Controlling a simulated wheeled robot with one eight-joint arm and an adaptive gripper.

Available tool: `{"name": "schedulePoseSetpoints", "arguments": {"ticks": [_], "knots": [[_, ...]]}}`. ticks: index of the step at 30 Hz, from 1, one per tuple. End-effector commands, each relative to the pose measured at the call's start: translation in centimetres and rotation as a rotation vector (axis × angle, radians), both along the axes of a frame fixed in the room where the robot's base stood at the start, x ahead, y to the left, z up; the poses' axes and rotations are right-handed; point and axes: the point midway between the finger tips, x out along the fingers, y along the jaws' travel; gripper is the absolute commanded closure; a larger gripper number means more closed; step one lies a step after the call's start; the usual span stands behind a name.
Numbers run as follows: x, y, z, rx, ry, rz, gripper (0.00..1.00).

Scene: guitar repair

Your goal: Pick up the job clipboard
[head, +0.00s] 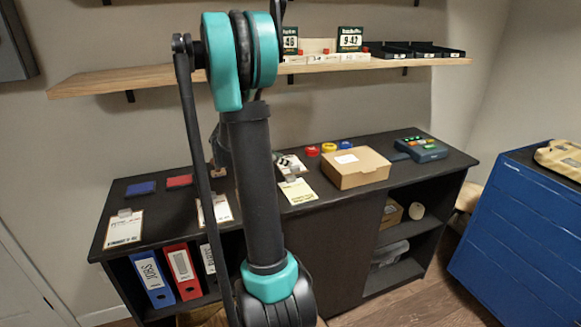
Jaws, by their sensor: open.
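Several papers on clipboards lie on the dark cabinet top. One clipboard (124,230) with a white sheet and a metal clip lies at the front left corner. A second clipboard (221,209) lies further right, partly hidden behind my arm. A third sheet (298,191), yellowish, lies right of my arm, with a small pale and dark object behind it. The print is too small to tell which is the job clipboard. My teal and black arm stands across the middle of the view. My gripper cannot be made out; my arm covers the area behind it.
The cabinet top (440,157) also bears a cardboard box (356,168), a teal-grey device (421,150), tape rolls (329,148), and blue (141,188) and red (179,181) pads. Binders (182,271) stand below. A wooden shelf (120,80) overhangs behind. A blue chest (515,240) stands right.

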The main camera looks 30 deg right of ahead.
Motion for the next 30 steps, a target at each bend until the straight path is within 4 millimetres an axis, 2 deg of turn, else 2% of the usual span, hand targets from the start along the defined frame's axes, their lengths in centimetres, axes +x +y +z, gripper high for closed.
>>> {"name": "schedulePoseSetpoints", "arguments": {"ticks": [3, 11, 21, 28, 30], "knots": [[-0.1, -1.3, -0.9, 0.000, 0.000, -0.002, 0.54], [-0.2, -2.2, -1.6, 0.000, 0.001, -0.001, 0.54], [-0.8, -5.7, -4.2, 0.000, 0.000, -0.001, 0.54], [-0.7, -5.9, -4.3, 0.000, 0.000, 0.000, 0.54], [-0.7, -5.9, -4.3, 0.000, 0.000, 0.000, 0.61]]}}
